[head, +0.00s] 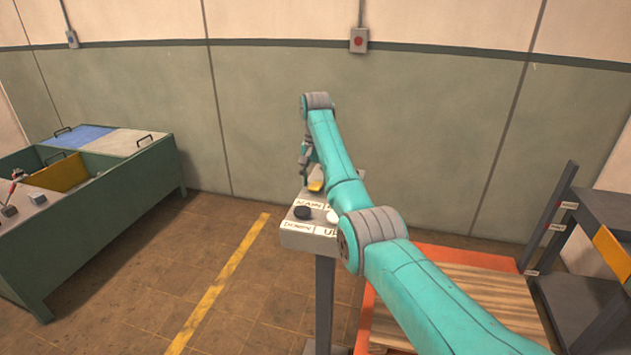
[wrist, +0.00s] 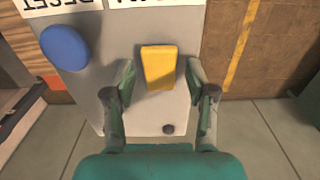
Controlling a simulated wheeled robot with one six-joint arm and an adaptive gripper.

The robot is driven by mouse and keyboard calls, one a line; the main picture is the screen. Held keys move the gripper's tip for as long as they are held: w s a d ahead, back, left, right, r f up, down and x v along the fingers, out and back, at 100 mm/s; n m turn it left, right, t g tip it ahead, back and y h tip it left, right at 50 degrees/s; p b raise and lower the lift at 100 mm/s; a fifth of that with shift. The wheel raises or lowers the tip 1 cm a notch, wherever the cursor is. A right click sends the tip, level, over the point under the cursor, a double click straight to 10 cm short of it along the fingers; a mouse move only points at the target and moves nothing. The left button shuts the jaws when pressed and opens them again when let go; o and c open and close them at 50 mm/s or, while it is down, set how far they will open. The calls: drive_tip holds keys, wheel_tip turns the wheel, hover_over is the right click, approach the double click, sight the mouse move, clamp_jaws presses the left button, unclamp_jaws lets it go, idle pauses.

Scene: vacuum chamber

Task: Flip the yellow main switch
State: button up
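The yellow main switch (wrist: 158,68) is a small yellow block on the grey control panel (wrist: 107,95), seen in the wrist view. In the head view the switch (head: 315,186) shows partly, beside my arm and under my gripper (head: 305,163). In the wrist view my gripper (wrist: 160,74) is open, with one finger at the left and one at the right of the switch. Gaps show between the fingers and the switch. The fingers point down toward the panel; their exact height above it is hard to tell.
A blue button (wrist: 64,47) is on the panel left of the switch in the wrist view. A black button (head: 301,212) and a white button (head: 333,217) are at the panel's near side. A green bin (head: 95,215) stands left, an orange-edged pallet (head: 465,258) right.

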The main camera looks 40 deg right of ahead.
drive_tip(key=shift+a+h, duration=0.1)
drive_tip(key=shift+h, duration=0.2)
